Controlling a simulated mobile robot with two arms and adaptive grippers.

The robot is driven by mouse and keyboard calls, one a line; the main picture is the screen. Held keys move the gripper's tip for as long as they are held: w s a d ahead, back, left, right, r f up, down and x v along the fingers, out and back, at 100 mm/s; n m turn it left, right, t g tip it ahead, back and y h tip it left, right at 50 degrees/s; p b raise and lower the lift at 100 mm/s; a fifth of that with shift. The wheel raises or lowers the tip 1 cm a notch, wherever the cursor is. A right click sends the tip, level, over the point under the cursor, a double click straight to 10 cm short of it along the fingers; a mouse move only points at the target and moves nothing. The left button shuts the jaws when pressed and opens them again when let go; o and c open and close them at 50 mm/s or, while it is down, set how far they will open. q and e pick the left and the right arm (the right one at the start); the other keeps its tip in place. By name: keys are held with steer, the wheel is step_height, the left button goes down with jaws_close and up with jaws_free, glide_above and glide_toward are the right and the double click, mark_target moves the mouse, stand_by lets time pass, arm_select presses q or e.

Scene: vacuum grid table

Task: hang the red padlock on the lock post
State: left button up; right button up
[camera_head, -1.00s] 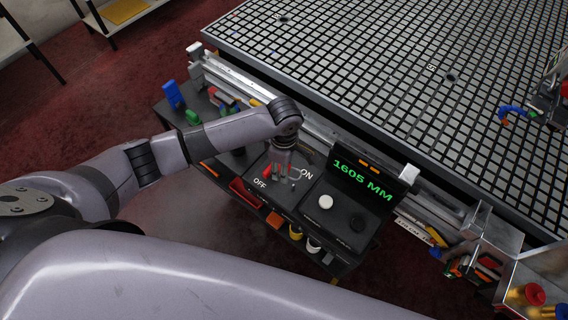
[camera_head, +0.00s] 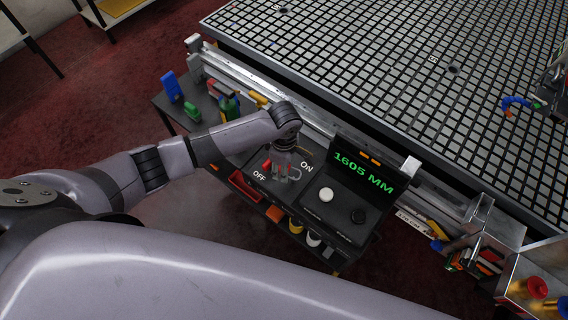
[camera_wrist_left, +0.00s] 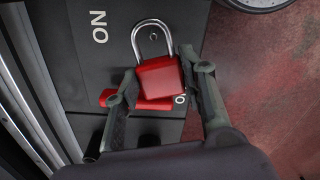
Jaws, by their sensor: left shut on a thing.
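The red padlock (camera_wrist_left: 160,78) is between the two fingers of my left gripper (camera_wrist_left: 165,80) in the left wrist view. Its silver shackle (camera_wrist_left: 151,38) points away from my wrist, over the dark switch panel (camera_wrist_left: 75,60). A red bar-like part (camera_wrist_left: 150,103) shows behind the padlock, by the partly covered OFF label. In the head view my left gripper (camera_head: 284,170) is over the panel (camera_head: 262,188), between the ON and OFF labels, with red (camera_head: 266,165) beside its fingers. I cannot make out the lock post. My right gripper is not in view.
A console with a green "1605 MM" display (camera_head: 363,172) and a white knob (camera_head: 326,194) stands right of the gripper. The grid table (camera_head: 400,80) and its rail lie behind. Blue (camera_head: 172,86) and green (camera_head: 192,112) items stand on the cart's left.

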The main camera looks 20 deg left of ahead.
arm_select(q)
steer(key=shift+f+b, duration=0.6)
steer(key=shift+f, duration=1.6)
steer(key=o, duration=1.3)
steer(key=shift+o, duration=0.2)
